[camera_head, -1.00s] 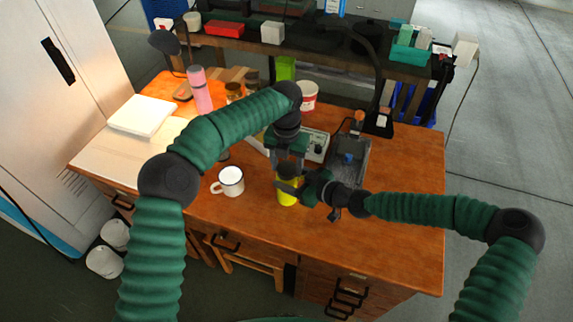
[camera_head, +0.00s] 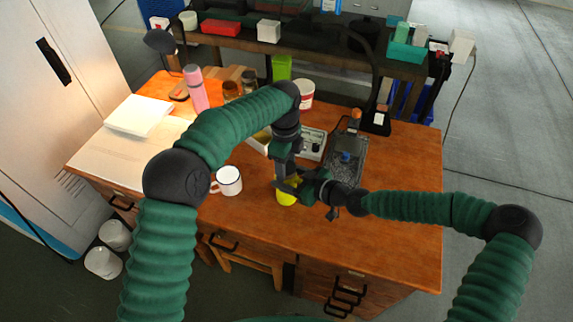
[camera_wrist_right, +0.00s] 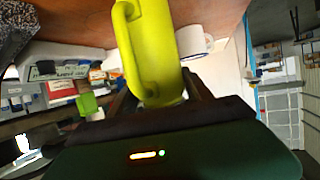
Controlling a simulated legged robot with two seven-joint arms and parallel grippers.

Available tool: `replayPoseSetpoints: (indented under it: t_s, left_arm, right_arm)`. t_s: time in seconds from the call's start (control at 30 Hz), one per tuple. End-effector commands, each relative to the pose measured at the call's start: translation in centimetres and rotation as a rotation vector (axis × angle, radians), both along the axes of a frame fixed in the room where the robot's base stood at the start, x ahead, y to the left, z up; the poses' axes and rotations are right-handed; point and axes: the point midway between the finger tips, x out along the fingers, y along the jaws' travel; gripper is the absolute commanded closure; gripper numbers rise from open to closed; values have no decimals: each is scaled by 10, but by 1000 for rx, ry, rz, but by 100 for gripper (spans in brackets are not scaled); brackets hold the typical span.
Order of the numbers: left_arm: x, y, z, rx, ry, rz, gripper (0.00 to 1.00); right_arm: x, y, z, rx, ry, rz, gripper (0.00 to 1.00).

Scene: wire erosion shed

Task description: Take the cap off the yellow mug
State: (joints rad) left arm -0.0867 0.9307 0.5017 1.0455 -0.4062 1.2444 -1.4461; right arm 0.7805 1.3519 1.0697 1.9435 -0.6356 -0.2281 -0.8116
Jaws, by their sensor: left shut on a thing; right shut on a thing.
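The yellow mug (camera_head: 287,199) stands near the front of the wooden desk, mostly covered by my grippers. In the right wrist view its yellow body (camera_wrist_right: 155,50) and side handle fill the middle, between my right gripper's fingers (camera_wrist_right: 163,95). My right gripper (camera_head: 291,187) comes in from the right and is shut on the mug. My left gripper (camera_head: 284,174) points down from above and is shut at the mug's top. The cap is hidden there, and I cannot tell whether it sits on the mug.
A white enamel mug (camera_head: 229,181) stands just left. A grey tray-like device (camera_head: 348,160) and a control box (camera_head: 312,143) are behind to the right. A pink bottle (camera_head: 196,88) and jars stand farther back. The desk's right front (camera_head: 390,230) is clear.

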Motion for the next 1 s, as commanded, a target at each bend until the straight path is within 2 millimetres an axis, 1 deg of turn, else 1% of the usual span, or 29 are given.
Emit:
replayPoseSetpoints:
  t_s: [0.03,0.23,0.27,0.4,0.43,0.67,0.73,0.77,0.9,1.0]
  left_arm:
    - [6,11,0,16,-12,21,94]
    - [6,12,0,17,-11,22,95]
    - [6,12,0,17,-10,21,45]
    - [4,10,-1,14,-8,18,26]
    - [4,9,-1,14,-7,17,24]
    - [3,6,-1,11,-4,13,24]
    - [3,6,2,11,-5,12,24]
    - [3,6,5,11,-6,12,24]
    - [3,5,28,8,-6,11,24]
    - [2,5,41,9,-5,11,24]
  right_arm:
    - [0,-4,-4,-4,9,-6,100]
    - [0,-4,-4,-3,9,-7,100]
    - [0,-4,-4,-3,9,-7,100]
    - [0,-4,-4,-4,8,-7,100]
    - [0,-4,-4,-3,7,-7,100]
    - [0,-3,-3,-3,6,-5,100]
    - [0,-2,-3,-3,6,-3,100]
    - [0,-2,-3,-3,6,-3,100]
    - [0,-2,-3,-3,6,-3,100]
    - [0,-1,-3,-3,6,-2,100]
